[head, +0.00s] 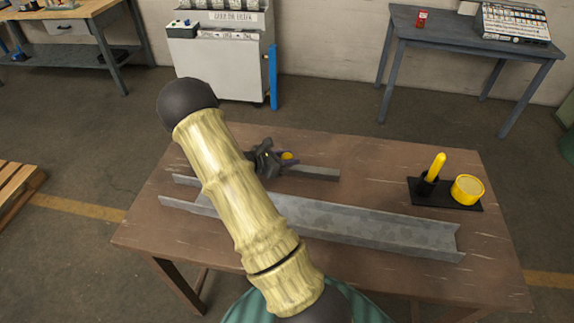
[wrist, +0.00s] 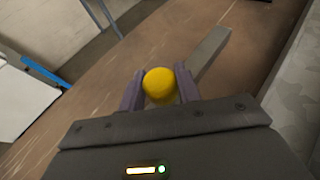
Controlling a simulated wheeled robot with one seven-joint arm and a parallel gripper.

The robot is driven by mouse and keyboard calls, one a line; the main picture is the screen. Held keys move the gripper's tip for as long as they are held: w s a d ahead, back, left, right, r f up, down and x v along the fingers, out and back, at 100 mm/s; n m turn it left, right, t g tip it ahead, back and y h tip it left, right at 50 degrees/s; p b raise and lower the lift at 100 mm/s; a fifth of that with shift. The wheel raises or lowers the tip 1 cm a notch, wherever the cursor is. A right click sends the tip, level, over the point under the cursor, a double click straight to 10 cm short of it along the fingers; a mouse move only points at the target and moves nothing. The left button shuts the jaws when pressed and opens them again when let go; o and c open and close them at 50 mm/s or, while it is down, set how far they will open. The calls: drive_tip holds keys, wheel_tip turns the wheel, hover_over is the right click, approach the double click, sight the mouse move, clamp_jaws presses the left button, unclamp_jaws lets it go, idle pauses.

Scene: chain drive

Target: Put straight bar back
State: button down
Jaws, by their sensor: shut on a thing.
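The straight bar (head: 318,173) is a plain grey bar behind the long metal channel, at the middle of the wooden table. It also shows in the wrist view (wrist: 209,50), running up and right from a yellow round knob (wrist: 159,85). The knob (head: 287,156) appears to be part of the bar. My gripper (head: 281,157) is shut on this knob, with one jaw on each side. My arm and gripper hide the bar's left part in the head view. I cannot tell whether the bar touches the table or hangs just above it.
A long grey metal channel (head: 370,226) lies across the table (head: 150,232), in front of the bar. A black holder (head: 447,203) at the right carries a yellow stick (head: 436,167) and a round yellow tin (head: 467,189).

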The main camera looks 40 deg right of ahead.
drive_tip(key=shift+f+p, duration=0.3)
drive_tip(key=shift+f, duration=1.4)
drive_tip(key=shift+f, duration=0.1)
drive_tip(key=c, duration=1)
unclamp_jaws()
drive_tip(key=shift+a, duration=0.2)
drive_tip(key=b+v, duration=0.2)
drive_tip(key=v, duration=0.9)
drive_tip(key=shift+a+r, duration=0.25)
drive_tip(key=shift+r, duration=0.05)
